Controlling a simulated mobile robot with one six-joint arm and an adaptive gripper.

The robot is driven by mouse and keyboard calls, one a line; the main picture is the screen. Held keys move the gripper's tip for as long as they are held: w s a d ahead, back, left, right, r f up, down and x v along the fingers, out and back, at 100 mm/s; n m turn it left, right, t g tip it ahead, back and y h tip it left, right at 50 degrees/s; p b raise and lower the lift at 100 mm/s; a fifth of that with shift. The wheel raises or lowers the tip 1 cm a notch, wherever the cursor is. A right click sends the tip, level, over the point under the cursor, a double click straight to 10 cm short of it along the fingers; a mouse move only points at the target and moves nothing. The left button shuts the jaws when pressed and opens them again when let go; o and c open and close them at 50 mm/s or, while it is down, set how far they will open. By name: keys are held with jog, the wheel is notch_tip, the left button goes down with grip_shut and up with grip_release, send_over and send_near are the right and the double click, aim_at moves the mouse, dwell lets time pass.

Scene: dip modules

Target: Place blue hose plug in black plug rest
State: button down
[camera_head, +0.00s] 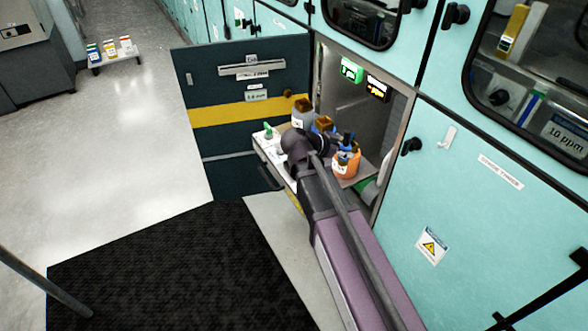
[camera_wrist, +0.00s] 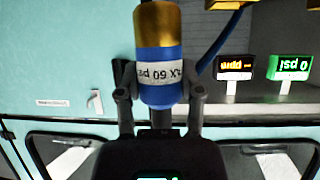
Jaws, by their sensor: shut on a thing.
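My gripper (camera_wrist: 158,90) is shut on the blue hose plug (camera_wrist: 158,58), with one finger at each side of its labelled blue body. The plug has a brass-coloured end and a white label with upside-down print, partly reading "60". It is held off any surface. In the head view, my dark arm end covers part of a pull-out shelf (camera_head: 267,150), and I cannot clearly make out the gripper or held plug there. I cannot pick out the black plug rest in either view.
An orange labelled container (camera_head: 346,163), a grey labelled container (camera_head: 302,112) and a brown-topped item (camera_head: 323,123) stand on the shelf. A dark door (camera_head: 250,130) is open at left.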

jog(key=w+a+f+n+t+y+b, duration=0.1)
jog(key=w+a+f+b, duration=0.1)
jog(key=w+a, duration=0.3)
jog(key=w+a+f+n+t+y+b, duration=0.1)
jog(key=w+a+f+n+b, duration=0.1)
jog(key=w+a, duration=0.4)
jog(key=a, duration=0.4)
jog(key=shift+a+t, duration=0.35)
jog(key=shift+t, duration=0.05)
jog(key=shift+f, duration=0.25)
notch_tip(320, 180, down, 6)
jog(key=b, duration=0.6)
jog(key=shift+f+b, duration=1.9)
jog(key=shift+b, duration=0.25)
jog(key=shift+f, duration=0.1)
jog(key=shift+c, duration=1.2)
grip_release()
